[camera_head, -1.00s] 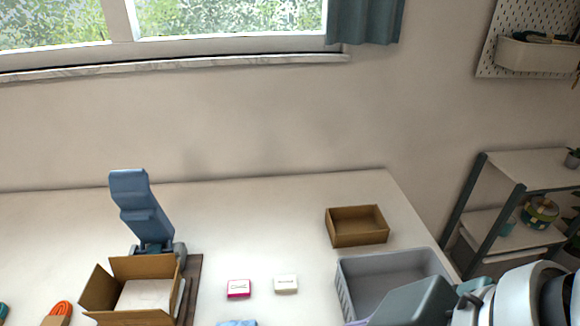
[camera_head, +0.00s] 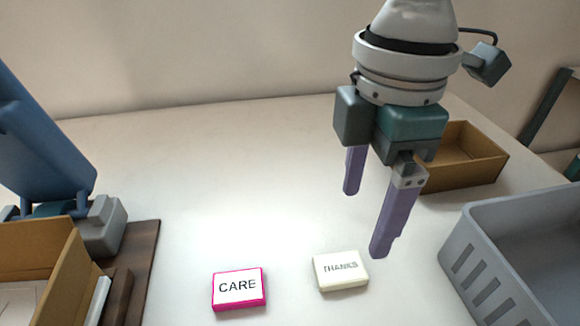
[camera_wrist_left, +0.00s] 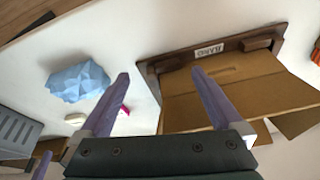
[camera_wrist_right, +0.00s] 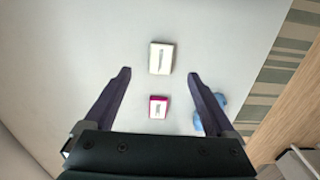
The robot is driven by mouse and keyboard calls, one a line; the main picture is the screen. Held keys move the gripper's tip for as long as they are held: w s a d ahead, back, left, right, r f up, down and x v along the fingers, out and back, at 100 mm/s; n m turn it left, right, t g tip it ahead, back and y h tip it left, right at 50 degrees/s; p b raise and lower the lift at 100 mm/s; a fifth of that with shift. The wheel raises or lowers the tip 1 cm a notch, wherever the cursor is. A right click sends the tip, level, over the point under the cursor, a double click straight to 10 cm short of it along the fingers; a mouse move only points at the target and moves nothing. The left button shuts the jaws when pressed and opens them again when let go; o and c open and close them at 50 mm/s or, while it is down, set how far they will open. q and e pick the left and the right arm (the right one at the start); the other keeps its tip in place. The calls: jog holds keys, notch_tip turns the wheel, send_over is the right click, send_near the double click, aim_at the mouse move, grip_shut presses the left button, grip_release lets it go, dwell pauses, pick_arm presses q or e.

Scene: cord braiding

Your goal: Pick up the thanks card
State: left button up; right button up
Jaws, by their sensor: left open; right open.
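The thanks card (camera_head: 341,270) is a small cream block with "THANKS" on top, lying flat on the white table. It also shows in the right wrist view (camera_wrist_right: 161,58), ahead of and between the fingertips. My right gripper (camera_head: 367,212) is open and empty, pointing down above the table, just behind and right of the card and apart from it. The right wrist view shows its two purple fingers (camera_wrist_right: 160,73) spread wide. My left gripper (camera_wrist_left: 160,82) is open and empty in the left wrist view; it is not seen in the head view.
A pink-edged CARE card (camera_head: 239,289) lies left of the thanks card. A grey bin (camera_head: 490,285) stands right, a brown box (camera_head: 470,175) behind it. An open carton (camera_head: 50,260) is at left. A blue faceted object (camera_wrist_left: 78,84) shows in the left wrist view.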

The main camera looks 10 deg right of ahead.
pick_arm(q)
jog(key=shift+s+f+b, duration=0.25)
jog(key=shift+f+b, duration=0.05)
jog(key=shift+f, duration=0.25)
pick_arm(e)
send_over(351, 265)
notch_tip(351, 265, down, 4)
jog(key=shift+d+f, duration=0.1)
jog(key=shift+f, duration=0.15)
pick_arm(q)
jog(key=shift+f+b, duration=0.6)
pick_arm(e)
notch_tip(351, 265, down, 6)
jog(key=shift+r, duration=0.25)
jog(key=c, duration=1.4)
pick_arm(q)
jog(key=shift+r, duration=0.1)
pick_arm(e)
jog(key=shift+r, duration=0.15)
pick_arm(q)
notch_tip(351, 265, up, 4)
jog(key=p, duration=0.4)
jog(key=shift+w, duration=0.1)
pick_arm(e)
notch_tip(351, 265, up, 20)
